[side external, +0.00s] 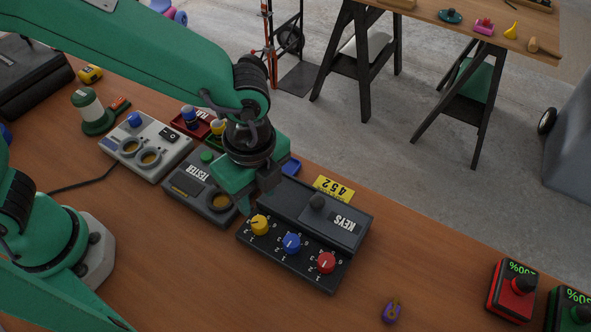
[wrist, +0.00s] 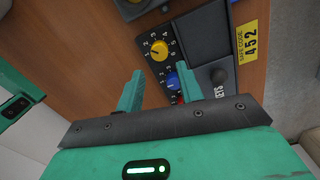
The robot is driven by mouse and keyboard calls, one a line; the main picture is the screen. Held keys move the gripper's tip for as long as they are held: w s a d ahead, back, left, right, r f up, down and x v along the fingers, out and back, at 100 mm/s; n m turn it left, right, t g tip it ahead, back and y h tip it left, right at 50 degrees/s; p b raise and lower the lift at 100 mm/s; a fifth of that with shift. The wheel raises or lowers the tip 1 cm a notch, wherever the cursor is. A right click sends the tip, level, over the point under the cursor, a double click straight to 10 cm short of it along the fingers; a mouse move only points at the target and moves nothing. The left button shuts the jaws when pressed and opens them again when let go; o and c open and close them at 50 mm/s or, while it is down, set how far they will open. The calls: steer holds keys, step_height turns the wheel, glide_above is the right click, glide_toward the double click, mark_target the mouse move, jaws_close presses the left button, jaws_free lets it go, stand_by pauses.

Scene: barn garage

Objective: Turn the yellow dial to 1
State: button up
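The yellow dial (side external: 259,225) is at the left end of a row of three dials on the dark KEYS box (side external: 345,225). In the wrist view the yellow dial (wrist: 159,49) lies beyond my fingertips, with white numbers around it; I cannot tell which number it points to. The blue dial (side external: 291,243) is in the middle and the red dial (side external: 326,263) at the right. My gripper (side external: 257,198) is above the back left part of the box, close to the yellow dial but apart from it. In the wrist view its two fingers (wrist: 160,88) are spread and empty.
A TESTER box (side external: 190,187) and a pale panel with a blue knob (side external: 146,152) stand left of the KEYS box. A yellow 452 card (side external: 335,189) lies behind it. Bare wood lies in front.

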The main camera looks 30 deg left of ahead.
mark_target(259, 221)
steer(key=shift+s+f, duration=0.1)
steer(key=shift+f, duration=3.8)
steer(key=c, duration=0.7)
